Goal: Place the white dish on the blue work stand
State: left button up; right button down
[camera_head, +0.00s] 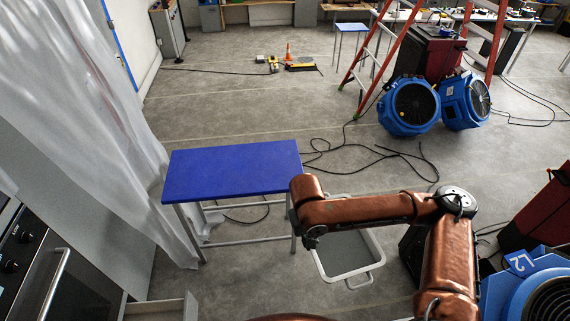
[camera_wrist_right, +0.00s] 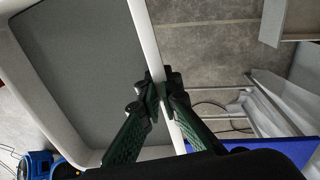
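The white dish (camera_head: 379,253) is a rectangular tray with a grey inside and white rim. In the head view it hangs right of the blue work stand, partly behind my right arm. The blue work stand (camera_head: 232,170) has a flat, empty top and grey legs. In the right wrist view, my right gripper (camera_wrist_right: 164,92) has green-and-black fingers on either side of the dish's white rim (camera_wrist_right: 146,38), shut on it. A blue strip of the stand (camera_wrist_right: 290,150) shows at lower right there. My right gripper is mostly hidden in the head view. My left gripper is not in view.
A translucent curtain (camera_head: 95,120) hangs left of the stand. Blue fans (camera_head: 410,105) and a red ladder (camera_head: 385,60) stand at the back right. Black cables (camera_head: 375,155) lie on the floor beyond the stand. Open floor (camera_head: 240,105) lies behind it.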

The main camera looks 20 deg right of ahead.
aim_at(234, 167)
jog(key=z, duration=0.45)
jog(key=i, duration=1.95)
jog(key=u, duration=1.8)
